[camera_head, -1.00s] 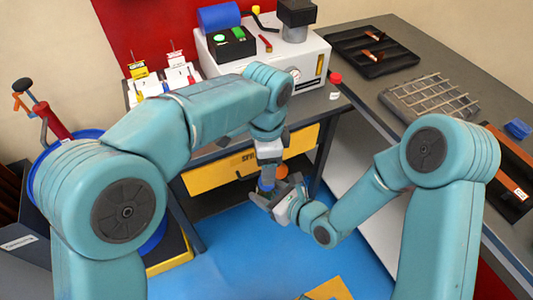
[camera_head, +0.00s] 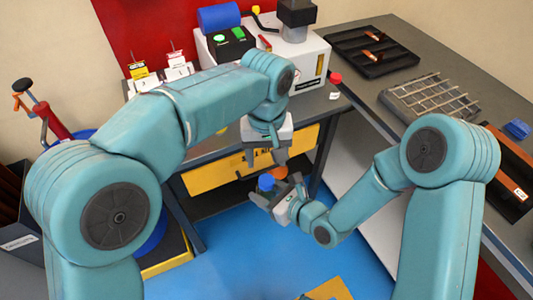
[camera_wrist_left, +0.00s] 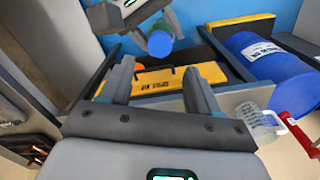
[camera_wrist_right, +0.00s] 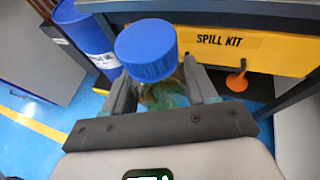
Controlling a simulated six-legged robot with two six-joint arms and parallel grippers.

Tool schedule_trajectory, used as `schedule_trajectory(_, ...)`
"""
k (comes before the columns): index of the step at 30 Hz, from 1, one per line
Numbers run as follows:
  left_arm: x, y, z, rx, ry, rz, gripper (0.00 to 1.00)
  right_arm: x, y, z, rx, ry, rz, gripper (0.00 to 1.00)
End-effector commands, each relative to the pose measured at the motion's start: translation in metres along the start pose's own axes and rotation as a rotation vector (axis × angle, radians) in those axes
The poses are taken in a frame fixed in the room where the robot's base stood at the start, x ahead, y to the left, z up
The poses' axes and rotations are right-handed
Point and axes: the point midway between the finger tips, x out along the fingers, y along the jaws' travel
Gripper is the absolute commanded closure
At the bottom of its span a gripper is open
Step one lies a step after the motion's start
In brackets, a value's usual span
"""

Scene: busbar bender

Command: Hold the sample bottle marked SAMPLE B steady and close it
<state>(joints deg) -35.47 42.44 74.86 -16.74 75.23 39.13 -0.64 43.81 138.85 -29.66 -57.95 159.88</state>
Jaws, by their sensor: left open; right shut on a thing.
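My right gripper (camera_head: 268,192) is shut on a sample bottle (camera_wrist_right: 166,97) with a greenish, see-through body. A blue ribbed cap (camera_wrist_right: 146,50) sits on top of the bottle; it also shows in the head view (camera_head: 266,182) and in the left wrist view (camera_wrist_left: 160,43). I cannot tell how tight the cap is, and no label on the bottle can be read. My left gripper (camera_head: 265,160) is open and empty, above and apart from the cap. Its two fingers (camera_wrist_left: 158,72) show spread in the left wrist view.
A yellow SPILL KIT drawer (camera_wrist_right: 235,47) sits under the bench behind the grippers. A small red-capped bottle (camera_head: 336,79) stands on the bench. A wire rack (camera_head: 430,97) and a black tray (camera_head: 372,50) lie on the right bench. A blue drum (camera_wrist_left: 265,68) stands at the left.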

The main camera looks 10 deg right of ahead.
Motion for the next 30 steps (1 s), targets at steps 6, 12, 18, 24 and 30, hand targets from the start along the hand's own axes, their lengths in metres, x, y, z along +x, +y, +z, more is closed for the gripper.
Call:
schedule_trajectory(6, 0.008, 0.0, 0.0, 0.001, -0.003, -0.002, 0.39, 0.0, 0.0, 0.0, 0.0, -0.001, 0.0, 1.0)
schedule_trajectory(12, 0.039, 0.0, 0.001, 0.002, -0.004, -0.003, 0.39, 0.0, 0.0, 0.0, 0.0, -0.001, 0.0, 1.0)
schedule_trajectory(18, 0.068, 0.0, 0.0, 0.002, -0.003, -0.002, 0.39, 0.0, 0.0, 0.0, 0.0, -0.001, 0.0, 1.0)
schedule_trajectory(24, 0.08, 0.0, 0.0, 0.003, -0.001, -0.001, 0.39, 0.0, 0.0, 0.0, 0.0, -0.001, 0.0, 1.0)
schedule_trajectory(30, 0.081, 0.0, 0.0, 0.002, -0.001, 0.0, 0.39, 0.0, 0.0, 0.0, 0.0, -0.001, 0.0, 1.0)
